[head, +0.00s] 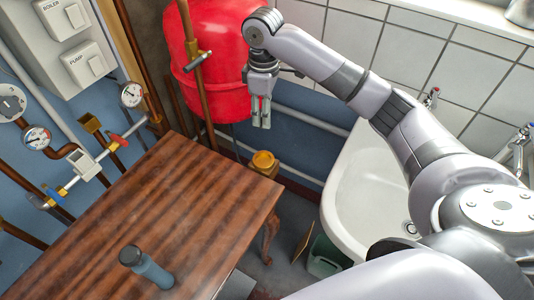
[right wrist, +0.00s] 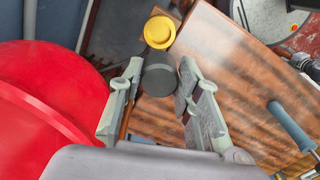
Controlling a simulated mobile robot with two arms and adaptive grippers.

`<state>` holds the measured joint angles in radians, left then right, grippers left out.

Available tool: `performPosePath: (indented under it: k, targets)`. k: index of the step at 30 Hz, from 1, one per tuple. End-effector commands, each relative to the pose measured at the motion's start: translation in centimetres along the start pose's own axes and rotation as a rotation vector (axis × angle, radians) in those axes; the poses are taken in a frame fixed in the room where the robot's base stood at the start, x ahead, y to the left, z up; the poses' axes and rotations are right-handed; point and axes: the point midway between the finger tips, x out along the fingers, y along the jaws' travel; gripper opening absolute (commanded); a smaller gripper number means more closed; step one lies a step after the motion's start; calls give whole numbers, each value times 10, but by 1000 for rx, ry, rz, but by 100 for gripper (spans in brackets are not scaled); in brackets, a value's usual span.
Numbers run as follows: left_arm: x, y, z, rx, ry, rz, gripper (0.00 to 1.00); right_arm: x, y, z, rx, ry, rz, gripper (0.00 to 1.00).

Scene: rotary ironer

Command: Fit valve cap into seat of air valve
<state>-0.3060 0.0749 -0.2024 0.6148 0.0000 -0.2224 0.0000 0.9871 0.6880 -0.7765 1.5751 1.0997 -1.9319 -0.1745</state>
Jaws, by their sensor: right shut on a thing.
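My right gripper (head: 261,118) hangs fingers-down in front of the red tank. In the right wrist view its fingers (right wrist: 158,95) are shut on a dark grey round piece (right wrist: 159,76), which looks like the valve cap. In the head view this piece is not clearly visible. A yellow round fitting (head: 264,162), possibly the air valve seat, is low beside the table's far right corner, below and apart from the gripper. It also shows just beyond the grey piece in the right wrist view (right wrist: 160,32). My left gripper is not in view.
The red tank (head: 212,60) stands close to the gripper. A wooden table (head: 170,210) carries a blue-grey bottle-like cylinder (head: 145,267). A white sink (head: 365,190) is at right. Pipes and gauges (head: 132,95) line the left wall. A green bin (head: 326,257) is on the floor.

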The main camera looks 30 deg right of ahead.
Motion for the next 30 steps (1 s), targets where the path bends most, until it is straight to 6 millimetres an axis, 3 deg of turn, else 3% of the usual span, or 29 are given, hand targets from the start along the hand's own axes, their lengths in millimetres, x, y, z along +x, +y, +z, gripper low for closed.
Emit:
performPosePath:
  k: [6,12,19,25,30]
  targets:
    - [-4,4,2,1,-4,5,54,61,-1,1,0,-4,-4,12]
    - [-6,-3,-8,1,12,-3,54,106,-1,0,-2,-2,-1,12]
    - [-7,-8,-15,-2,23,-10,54,127,0,0,-2,-1,-1,12]
    - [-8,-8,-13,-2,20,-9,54,157,0,0,-2,-1,0,12]
    - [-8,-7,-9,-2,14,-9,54,165,0,0,-4,1,1,12]
